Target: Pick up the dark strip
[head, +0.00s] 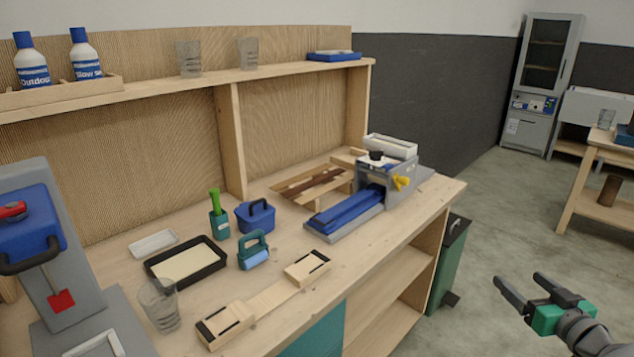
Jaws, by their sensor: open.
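A dark brown strip (318,181) lies slantwise across a light wooden rack or pallet (285,187) towards the back of the workbench, left of the blue and grey machine. My gripper (522,287) is at the lower right, with its two dark fingers spread apart and nothing between them. It is in front of the bench's right end, over the floor, far from the strip. The strip's top is in plain view.
The grey machine with a blue bed (350,209) stands right of the strip. A blue caddy (256,215), a teal-handled roller (254,250), a black-rimmed tray (186,262) and a wooden jig (262,300) occupy the bench. A shelf (190,84) runs above. A green bin (450,265) stands beside the bench.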

